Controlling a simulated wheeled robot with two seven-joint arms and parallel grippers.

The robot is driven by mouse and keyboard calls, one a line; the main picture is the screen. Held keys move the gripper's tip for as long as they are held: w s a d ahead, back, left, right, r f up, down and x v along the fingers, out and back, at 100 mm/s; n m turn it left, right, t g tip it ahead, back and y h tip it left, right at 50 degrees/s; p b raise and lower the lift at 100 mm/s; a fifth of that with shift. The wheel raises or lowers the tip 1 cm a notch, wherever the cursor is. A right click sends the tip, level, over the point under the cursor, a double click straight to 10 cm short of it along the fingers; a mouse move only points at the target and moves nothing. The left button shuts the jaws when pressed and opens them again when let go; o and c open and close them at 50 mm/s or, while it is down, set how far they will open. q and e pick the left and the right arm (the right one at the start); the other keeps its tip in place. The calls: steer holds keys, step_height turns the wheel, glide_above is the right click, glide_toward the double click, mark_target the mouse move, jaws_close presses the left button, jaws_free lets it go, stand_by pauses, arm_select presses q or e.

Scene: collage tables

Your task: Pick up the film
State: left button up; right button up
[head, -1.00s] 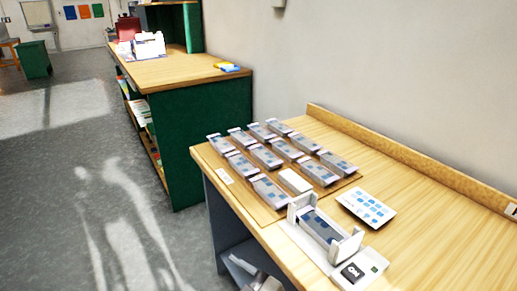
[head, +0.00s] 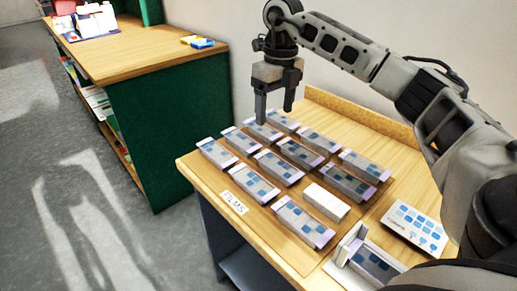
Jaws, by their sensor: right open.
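Several films with blue-grey patches, such as this near one (head: 304,221), lie in rows on a thin wooden board with a small label reading FILMS (head: 234,202). My right gripper (head: 275,112) points down over the far rows, by the back films (head: 262,132). Its two fingers are apart with nothing visible between them. I cannot tell whether the fingertips touch a film. Another film (head: 372,264) sits in a white holder (head: 345,246) at the lower right, partly hidden by my right arm. My left gripper is out of view.
A plain white block (head: 327,201) lies among the films. A white card with blue icons (head: 414,228) lies to the right, beside my arm. The wooden table (head: 262,238) has a raised back edge. A green cabinet (head: 185,140) stands to the left, across a gap.

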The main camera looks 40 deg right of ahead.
steer(key=d, duration=0.2)
glide_above(279, 165)
steer(key=shift+h, duration=0.3)
steer(key=f, duration=0.8)
steer(key=shift+w+d+f, duration=0.2)
steer(key=shift+w, duration=0.1)
steer(key=shift+f, duration=0.6)
steer(key=f, duration=0.2)
steer(key=f+p, duration=0.1)
steer(key=f, duration=0.1)
steer(key=shift+s+a, duration=0.15)
steer(key=shift+s, duration=0.25)
steer(key=shift+f, duration=0.6)
steer(key=c, duration=1)
